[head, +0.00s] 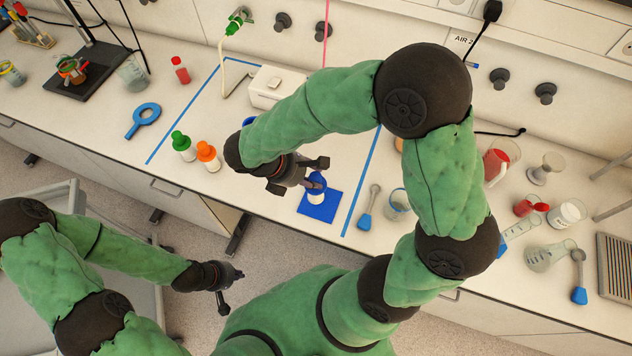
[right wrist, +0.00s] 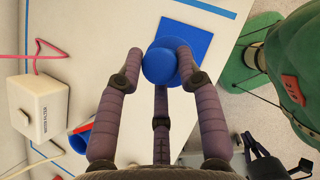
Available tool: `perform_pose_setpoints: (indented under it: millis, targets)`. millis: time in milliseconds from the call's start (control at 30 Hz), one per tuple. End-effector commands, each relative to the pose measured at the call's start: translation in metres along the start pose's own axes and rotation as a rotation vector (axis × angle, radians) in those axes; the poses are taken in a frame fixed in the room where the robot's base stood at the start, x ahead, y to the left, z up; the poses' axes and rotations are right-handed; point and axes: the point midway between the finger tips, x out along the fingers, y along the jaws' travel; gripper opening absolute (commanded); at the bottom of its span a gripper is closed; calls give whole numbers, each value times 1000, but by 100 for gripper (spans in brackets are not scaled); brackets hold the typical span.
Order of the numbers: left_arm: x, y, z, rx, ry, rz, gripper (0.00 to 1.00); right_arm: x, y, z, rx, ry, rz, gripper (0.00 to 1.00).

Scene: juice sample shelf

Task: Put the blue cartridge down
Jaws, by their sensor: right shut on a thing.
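The blue cartridge (head: 316,197) has a blue top and a pale lower body in the head view. In the right wrist view its round blue top (right wrist: 159,66) sits between the fingertips. My right gripper (head: 314,178) is shut on it. The cartridge is over the blue square mat (head: 318,210), near its upper edge in the head view; I cannot tell whether its base touches. The mat also shows beyond the cartridge in the right wrist view (right wrist: 195,42). My left gripper (head: 230,288) is open and empty, in front of the bench, away from the cartridge.
A white water filter box (head: 272,88) stands behind my right arm. Green-capped (head: 183,146) and orange-capped (head: 208,156) bottles stand to the left. Blue tape borders the area.

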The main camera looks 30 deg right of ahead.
Motion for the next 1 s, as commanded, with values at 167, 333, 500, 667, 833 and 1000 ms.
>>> perform_pose_setpoints:
  millis: [167,333,500,667,833,1000]
  targets:
    - [2,-1,0,0,0,0,0,14,3,2,2,0,0,0]
    - [5,-2,0,0,0,0,0,28,4,2,2,-1,-2,0]
    - [10,-4,0,0,0,0,0,48,5,-12,-1,-2,-2,0]
    - [11,-4,0,0,0,0,0,51,6,-15,1,0,0,0]
    - [11,-4,0,0,0,0,0,51,6,-15,1,0,1,0]
    - [12,-4,0,0,0,0,0,53,6,-16,1,0,0,53]
